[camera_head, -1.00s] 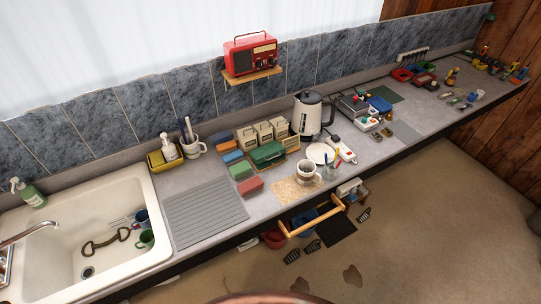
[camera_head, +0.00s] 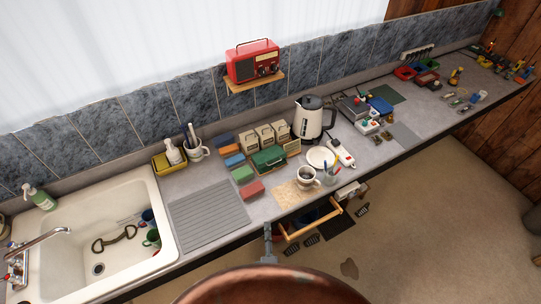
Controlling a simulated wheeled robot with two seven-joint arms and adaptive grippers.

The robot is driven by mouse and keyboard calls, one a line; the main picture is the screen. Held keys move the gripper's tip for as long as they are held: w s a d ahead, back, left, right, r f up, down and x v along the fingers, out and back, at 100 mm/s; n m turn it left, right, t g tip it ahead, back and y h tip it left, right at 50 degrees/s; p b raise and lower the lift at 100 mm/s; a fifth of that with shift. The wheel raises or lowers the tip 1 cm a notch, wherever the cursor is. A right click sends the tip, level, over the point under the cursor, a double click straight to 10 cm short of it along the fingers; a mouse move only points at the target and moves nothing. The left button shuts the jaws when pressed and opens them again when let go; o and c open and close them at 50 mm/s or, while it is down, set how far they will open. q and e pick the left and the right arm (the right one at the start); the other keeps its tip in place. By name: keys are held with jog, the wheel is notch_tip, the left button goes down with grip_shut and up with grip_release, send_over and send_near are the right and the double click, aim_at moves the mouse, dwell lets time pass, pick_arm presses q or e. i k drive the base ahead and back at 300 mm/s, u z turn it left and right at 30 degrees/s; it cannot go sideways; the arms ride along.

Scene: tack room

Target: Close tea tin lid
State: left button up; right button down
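A green tin (camera_head: 268,160) sits on the counter among small boxes, in front of three cream canisters. I take it for the tea tin, but it is too small to tell whether its lid is open or shut. My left gripper (camera_head: 268,231) shows as a narrow grey shape at the counter's front edge, below the tin and well apart from it. Its fingers are too small to tell open from shut, and I see nothing held in it. My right gripper is not in view.
Cream canisters (camera_head: 266,138), a red box (camera_head: 253,190) and a mug (camera_head: 307,177) on a mat surround the tin. A kettle (camera_head: 310,118) stands to the right. An open drawer (camera_head: 312,219) juts out below the counter. A large brown rounded shape covers the bottom middle.

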aim_at(268, 157)
jog(key=i, duration=0.9)
jog(key=z, duration=0.05)
